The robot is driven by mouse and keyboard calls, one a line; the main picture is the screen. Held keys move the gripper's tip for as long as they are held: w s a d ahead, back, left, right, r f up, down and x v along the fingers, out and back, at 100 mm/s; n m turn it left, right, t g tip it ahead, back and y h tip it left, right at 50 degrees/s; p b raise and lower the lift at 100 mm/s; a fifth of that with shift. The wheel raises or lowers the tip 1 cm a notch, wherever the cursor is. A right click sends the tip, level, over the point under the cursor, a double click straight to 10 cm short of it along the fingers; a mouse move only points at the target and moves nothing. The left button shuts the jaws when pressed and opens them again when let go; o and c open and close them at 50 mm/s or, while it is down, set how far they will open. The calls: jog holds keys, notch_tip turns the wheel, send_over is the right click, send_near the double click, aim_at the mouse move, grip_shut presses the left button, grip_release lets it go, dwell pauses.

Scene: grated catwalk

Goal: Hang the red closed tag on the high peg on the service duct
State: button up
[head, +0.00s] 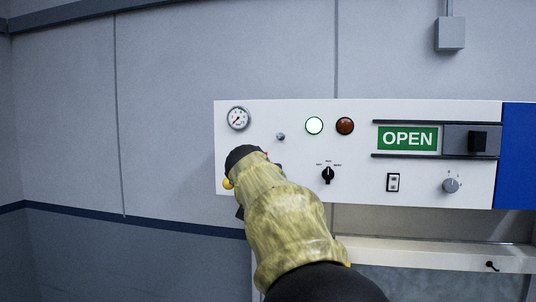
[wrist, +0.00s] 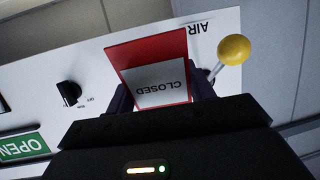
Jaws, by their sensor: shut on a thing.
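The red tag (wrist: 150,52) has a white label reading CLOSED, upside down in the wrist view. My gripper (wrist: 161,96) is shut on it, with a dark finger on each side. In the head view my gripper (head: 246,160) is in front of the left part of the white panel, below the gauge, and hides nearly all of the tag. A small round metal stub (head: 280,136) sticks out of the panel just above and right of my gripper. I cannot tell whether it is the high peg.
A yellow ball lever (wrist: 234,50) stands close beside my gripper. A pale ledge (head: 430,253) runs below.

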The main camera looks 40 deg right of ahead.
jog(key=s+a+r+m+g+h, duration=0.1)
jog(key=s+r, duration=0.4)
jog(key=r, duration=0.1)
jog(key=p, duration=0.5)
send_near(281, 160)
jog(key=shift+g, duration=0.3)
jog(key=shift+w+d+f, duration=0.15)
jog(key=shift+w+d, duration=0.55)
jog(key=shift+w, duration=0.1)
jog(key=shift+w+d+f, duration=0.15)
jog(key=shift+w+d, duration=0.6)
jog(key=shift+w, duration=0.05)
jog(key=shift+w+d+f+b, duration=0.35)
jog(key=shift+w+d+f, duration=0.15)
jog(key=shift+d+f, duration=0.1)
jog(key=o, duration=1.2)
jog(key=shift+a, duration=0.1)
